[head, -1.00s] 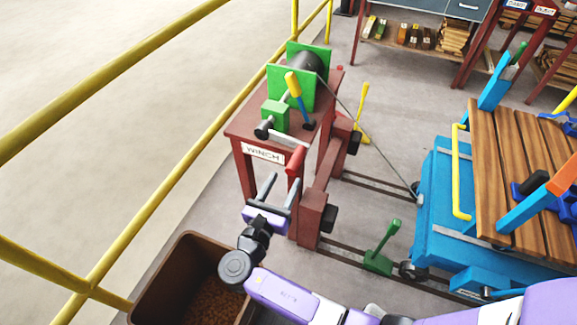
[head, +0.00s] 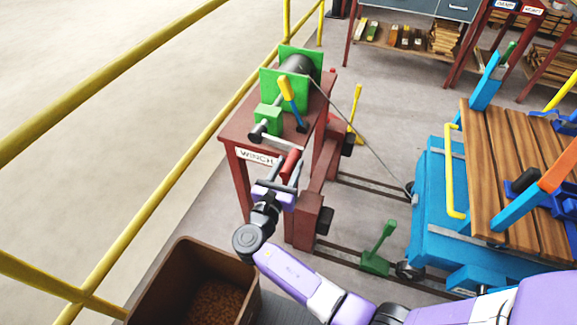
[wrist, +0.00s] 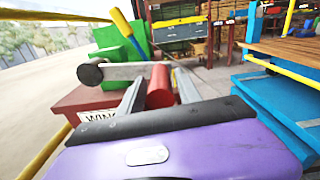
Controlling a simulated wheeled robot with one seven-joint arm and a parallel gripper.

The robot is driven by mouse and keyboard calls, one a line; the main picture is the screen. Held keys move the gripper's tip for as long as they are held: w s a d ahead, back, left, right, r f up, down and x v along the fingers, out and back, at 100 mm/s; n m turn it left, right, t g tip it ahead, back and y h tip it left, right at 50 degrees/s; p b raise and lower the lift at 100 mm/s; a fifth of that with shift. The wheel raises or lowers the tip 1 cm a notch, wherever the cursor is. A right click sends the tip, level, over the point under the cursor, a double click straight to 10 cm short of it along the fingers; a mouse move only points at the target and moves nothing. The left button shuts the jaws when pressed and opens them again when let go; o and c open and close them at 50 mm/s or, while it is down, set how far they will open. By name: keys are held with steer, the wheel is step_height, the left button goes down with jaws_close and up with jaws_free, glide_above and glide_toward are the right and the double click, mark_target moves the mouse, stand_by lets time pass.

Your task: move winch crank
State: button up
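The winch crank has a grey arm and a red handle (head: 290,163). It is on the front of the winch, which stands on a dark red table with a "WINCH" label (head: 257,157). In the wrist view the crank's red handle (wrist: 159,88) shows between my two grey fingers, with a gap visible beside the left finger. My gripper (head: 282,168) is open, its fingers spread around the lower part of the handle. I cannot tell whether the right finger touches it. The winch's green frame (head: 287,75) holds a dark drum, and a yellow-handled lever (head: 286,88) stands beside it.
A brown bin (head: 150,290) stands below my arm. Yellow railings (head: 150,200) run along the left. A cable runs from the winch to a blue cart (head: 435,200) with wooden planks on the right. A green floor lever (head: 378,250) stands by the rails.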

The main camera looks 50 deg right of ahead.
jaws_close()
stand_by(1.2)
